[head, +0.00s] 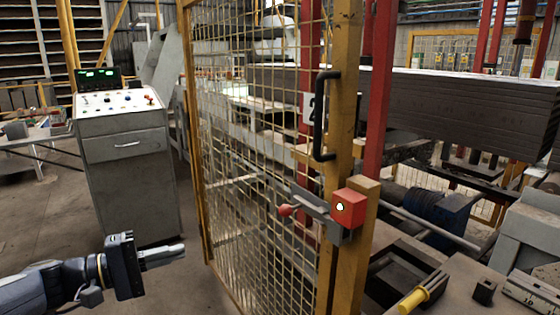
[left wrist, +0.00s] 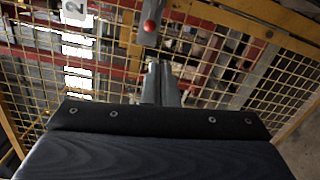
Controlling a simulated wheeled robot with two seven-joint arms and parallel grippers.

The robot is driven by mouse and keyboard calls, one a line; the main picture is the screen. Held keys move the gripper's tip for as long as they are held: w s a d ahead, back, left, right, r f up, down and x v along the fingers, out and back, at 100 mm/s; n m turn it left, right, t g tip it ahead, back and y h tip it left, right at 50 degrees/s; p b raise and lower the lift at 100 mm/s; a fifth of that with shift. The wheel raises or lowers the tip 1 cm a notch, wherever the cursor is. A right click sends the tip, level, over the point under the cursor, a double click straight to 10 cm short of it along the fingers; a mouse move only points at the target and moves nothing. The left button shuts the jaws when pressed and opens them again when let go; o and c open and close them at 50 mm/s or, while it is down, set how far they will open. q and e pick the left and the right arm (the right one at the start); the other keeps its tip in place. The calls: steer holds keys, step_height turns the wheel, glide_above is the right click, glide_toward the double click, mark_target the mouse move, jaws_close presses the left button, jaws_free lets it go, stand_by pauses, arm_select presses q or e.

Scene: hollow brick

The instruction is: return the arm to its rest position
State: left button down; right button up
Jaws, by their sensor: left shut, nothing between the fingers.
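My left arm (head: 45,284) comes in at the lower left of the head view. Its gripper (head: 180,250) points right, in front of a yellow mesh gate, and is shut and empty. In the left wrist view the two fingers (left wrist: 161,68) lie together with nothing between them. They are apart from the gate's red knob (left wrist: 149,26), which shows just beyond the fingertips. My right gripper is not in view.
The yellow mesh gate (head: 205,215) stands right of my gripper, with a black handle (head: 321,115), a latch with a red knob (head: 285,211) and a red box (head: 348,207). A grey control cabinet (head: 128,180) stands behind my arm. Floor between them is bare.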

arm_select(q)
steer(key=s+f+m+g+y, duration=0.1)
steer(key=s+f+m+y, duration=0.1)
steer(key=s+f+y, duration=0.45)
steer(key=s+f+m+g+y, duration=0.15)
steer(key=s+f, duration=0.25)
steer(key=s, duration=0.6)
steer(key=s+f+m+g+y, duration=0.1)
steer(key=s+f+m+y, duration=0.3)
steer(key=s, duration=0.4)
step_height(320, 180, up, 13)
steer(key=n+p, duration=0.1)
steer(key=p, duration=1.2)
steer(key=shift+w+d+h+p, duration=0.2)
steer(key=shift+w+h+p, duration=0.05)
steer(key=shift+h+p, duration=0.05)
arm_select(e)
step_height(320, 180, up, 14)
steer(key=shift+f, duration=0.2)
arm_select(q)
steer(key=shift+r, duration=0.1)
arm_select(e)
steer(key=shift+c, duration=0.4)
